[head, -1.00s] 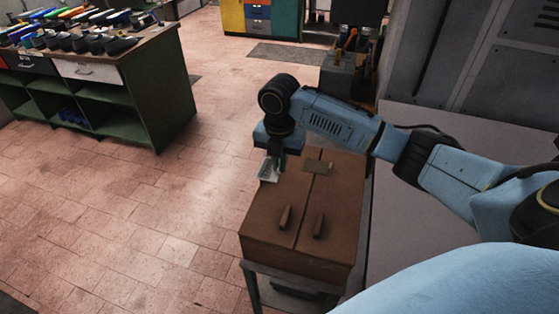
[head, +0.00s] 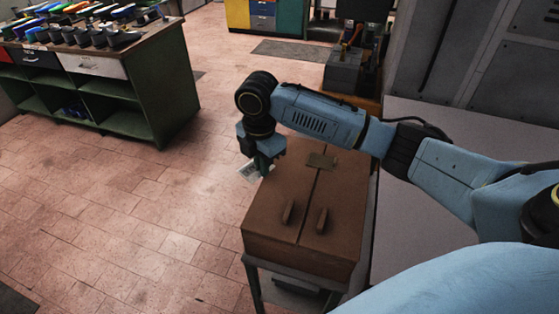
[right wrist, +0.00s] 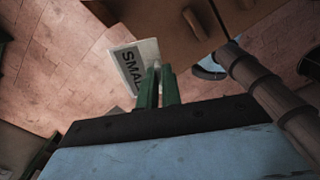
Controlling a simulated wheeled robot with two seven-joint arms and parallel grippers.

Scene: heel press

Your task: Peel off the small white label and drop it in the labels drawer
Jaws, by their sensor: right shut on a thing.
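The small white label (head: 250,171) is a flat pale sheet with dark print. In the right wrist view the label (right wrist: 128,65) shows large letters beginning "SMAL". My right gripper (head: 263,168) has its green fingers shut on the label's edge, just off the left side of the brown box. The right wrist view shows the fingers (right wrist: 157,85) close together at the label. The brown two-door box (head: 272,233) stands on a small metal stand. I cannot tell which drawer is the labels drawer. My left gripper is out of view.
A green workbench (head: 165,95) at the left carries shoes and coloured items. It has a dark drawer (head: 35,58) and a white drawer (head: 93,66). Coloured drawers (head: 262,15) stand at the back. Open tiled floor lies between the box and the bench.

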